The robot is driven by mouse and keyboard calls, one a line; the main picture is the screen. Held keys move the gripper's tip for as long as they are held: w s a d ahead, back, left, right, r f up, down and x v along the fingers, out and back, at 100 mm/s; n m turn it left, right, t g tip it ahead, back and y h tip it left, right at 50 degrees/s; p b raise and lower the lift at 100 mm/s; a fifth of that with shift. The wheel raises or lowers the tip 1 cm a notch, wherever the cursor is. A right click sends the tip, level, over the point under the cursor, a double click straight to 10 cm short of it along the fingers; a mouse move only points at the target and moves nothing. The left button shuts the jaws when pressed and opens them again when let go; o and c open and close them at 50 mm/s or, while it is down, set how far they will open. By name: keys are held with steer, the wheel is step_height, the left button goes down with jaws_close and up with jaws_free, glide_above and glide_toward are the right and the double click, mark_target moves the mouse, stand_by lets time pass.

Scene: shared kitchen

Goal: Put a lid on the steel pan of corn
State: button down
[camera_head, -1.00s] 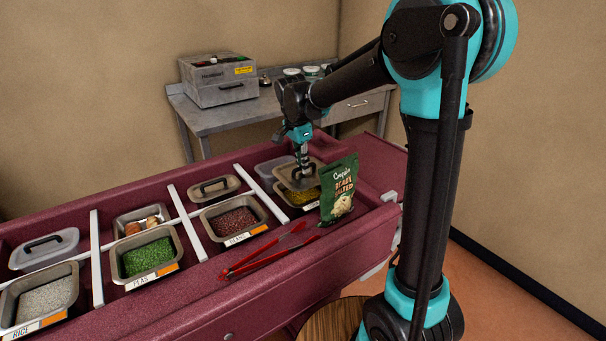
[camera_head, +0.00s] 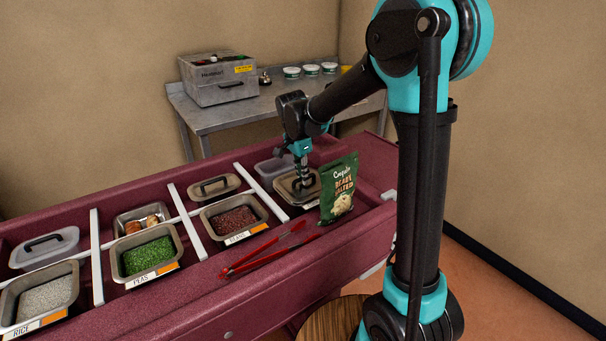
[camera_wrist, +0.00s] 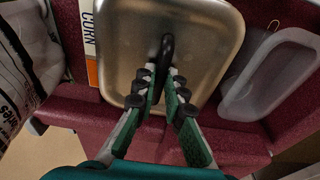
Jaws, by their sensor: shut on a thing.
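The steel lid (camera_head: 287,186) lies over the corn pan in the head view, and the corn is hidden under it. In the wrist view the lid (camera_wrist: 205,40) fills the middle, with the CORN label (camera_wrist: 88,36) beside it. My gripper (camera_head: 302,182) is shut on the lid's dark handle (camera_wrist: 167,52), with its fingers (camera_wrist: 160,92) on both sides of it. The lid looks about level with the pan rim (camera_head: 306,204). I cannot tell whether it is fully seated.
A green snack bag (camera_head: 338,190) stands close right of the pan. Red tongs (camera_head: 262,252) lie in front. A translucent container (camera_head: 270,168) sits behind. Pans of beans (camera_head: 234,222), peas (camera_head: 148,256) and rice (camera_head: 40,298) stand to the left.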

steer(key=c, duration=1.6)
jaws_free()
step_height(320, 180, up, 13)
steer(key=s+a, duration=0.1)
steer(key=shift+a, duration=0.25)
